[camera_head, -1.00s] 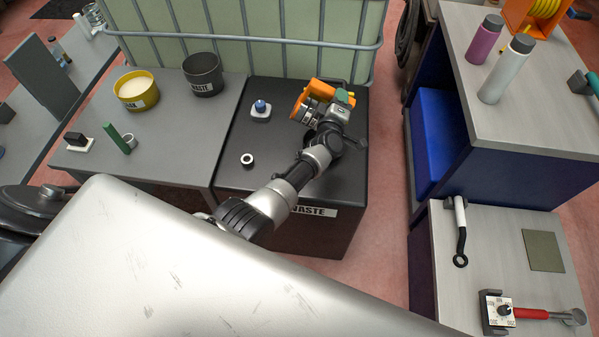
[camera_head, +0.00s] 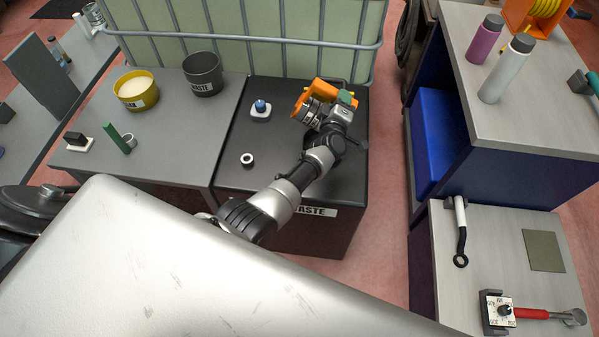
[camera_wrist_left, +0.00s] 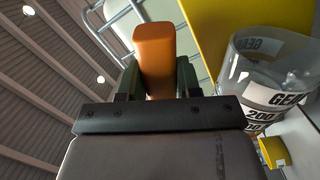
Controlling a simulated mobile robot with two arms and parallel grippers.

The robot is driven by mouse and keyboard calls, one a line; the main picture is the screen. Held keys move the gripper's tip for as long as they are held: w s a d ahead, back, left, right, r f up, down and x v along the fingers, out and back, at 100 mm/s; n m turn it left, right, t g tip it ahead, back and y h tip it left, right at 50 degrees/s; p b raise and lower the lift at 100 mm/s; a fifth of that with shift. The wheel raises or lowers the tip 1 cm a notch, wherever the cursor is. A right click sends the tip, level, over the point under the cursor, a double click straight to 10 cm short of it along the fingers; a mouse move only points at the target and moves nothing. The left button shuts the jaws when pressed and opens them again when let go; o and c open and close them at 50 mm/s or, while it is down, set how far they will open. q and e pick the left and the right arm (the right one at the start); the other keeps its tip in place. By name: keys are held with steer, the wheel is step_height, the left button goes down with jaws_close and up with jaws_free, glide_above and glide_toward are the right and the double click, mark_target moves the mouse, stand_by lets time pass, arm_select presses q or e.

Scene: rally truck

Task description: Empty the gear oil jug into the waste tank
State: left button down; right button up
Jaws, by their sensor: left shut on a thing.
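My left gripper (camera_head: 326,97) is above the back right of the black waste tank (camera_head: 290,165), which has a WASTE label on its front. In the left wrist view, its fingers are shut on an orange handle (camera_wrist_left: 155,60). Orange parts also show around the gripper in the head view; the arm hides much of the held object. In the wrist view, a clear container (camera_wrist_left: 262,75) marked GEAR and 200 is to the right of the fingers; I cannot tell if it joins the handle. A small white ring (camera_head: 247,159) is on the tank top. My right gripper is out of view.
A white block with a blue knob (camera_head: 260,109) sits on the tank. A grey table (camera_head: 175,130) to its left bears a yellow pan (camera_head: 136,93) and a dark pot (camera_head: 203,77) marked WASTE. A caged pale container (camera_head: 240,35) stands behind. A blue cabinet (camera_head: 437,140) stands right.

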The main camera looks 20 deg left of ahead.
arm_select(q)
steer(key=shift+w+d+f+m, duration=0.1)
steer(key=shift+d+m, duration=0.4)
steer(key=shift+d, duration=0.15)
stand_by(1.5)
steer(key=shift+w+d+f+m+b, duration=0.1)
steer(key=shift+d+f+m+b, duration=0.1)
steer(key=shift+d+m+b, duration=0.2)
steer(key=shift+d+f+m+b, duration=0.2)
steer(key=shift+d+m, duration=0.1)
steer(key=shift+d, duration=0.2)
stand_by(2.3)
